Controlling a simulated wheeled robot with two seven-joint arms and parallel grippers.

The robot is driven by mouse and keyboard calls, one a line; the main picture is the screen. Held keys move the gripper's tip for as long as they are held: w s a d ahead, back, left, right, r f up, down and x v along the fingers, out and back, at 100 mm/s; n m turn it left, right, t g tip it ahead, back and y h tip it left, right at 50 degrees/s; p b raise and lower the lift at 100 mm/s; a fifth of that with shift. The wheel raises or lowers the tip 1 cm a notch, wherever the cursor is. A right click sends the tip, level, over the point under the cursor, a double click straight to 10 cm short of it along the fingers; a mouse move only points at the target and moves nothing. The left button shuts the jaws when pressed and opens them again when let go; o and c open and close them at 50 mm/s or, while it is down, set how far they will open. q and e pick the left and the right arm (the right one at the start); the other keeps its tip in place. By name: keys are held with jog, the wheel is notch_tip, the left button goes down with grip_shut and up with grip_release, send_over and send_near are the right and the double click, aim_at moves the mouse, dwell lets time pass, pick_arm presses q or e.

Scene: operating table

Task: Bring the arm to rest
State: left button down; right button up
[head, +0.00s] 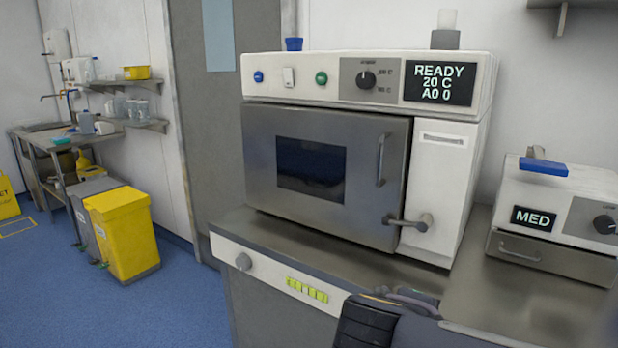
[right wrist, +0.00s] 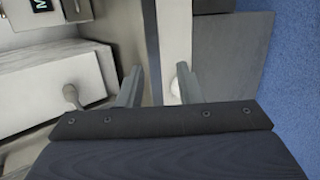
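My right gripper (right wrist: 158,80) shows in the right wrist view with its two grey fingers spread apart and nothing held between them. A pale round knob on the counter's front shows beside the right-hand finger; I cannot tell whether they touch. In the head view a dark link of my arm (head: 368,322) shows at the bottom edge, in front of the counter, but no fingertips show there. My left gripper is in neither view.
A steel-doored steriliser (head: 370,173) stands on the counter (head: 330,248), door shut, display reading READY 20 C A0 0. Its lever handle (head: 408,222) sticks out toward me. A smaller MED unit (head: 555,215) stands right. Yellow bin (head: 125,232) and open blue floor lie left.

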jog(key=s+d+f+m+g+y, duration=0.45)
jog(key=s+d+f, duration=0.25)
jog(key=s+f, duration=0.2)
jog(key=s+a+f+m+t+y, duration=0.3)
jog(key=s+m+y, duration=0.3)
jog(key=s+m, duration=0.15)
notch_tip(320, 180, up, 16)
jog(key=p, duration=1.5)
jog(key=shift+w+a+f, duration=0.25)
jog(key=shift+w, duration=0.2)
jog(key=shift+o, duration=0.3)
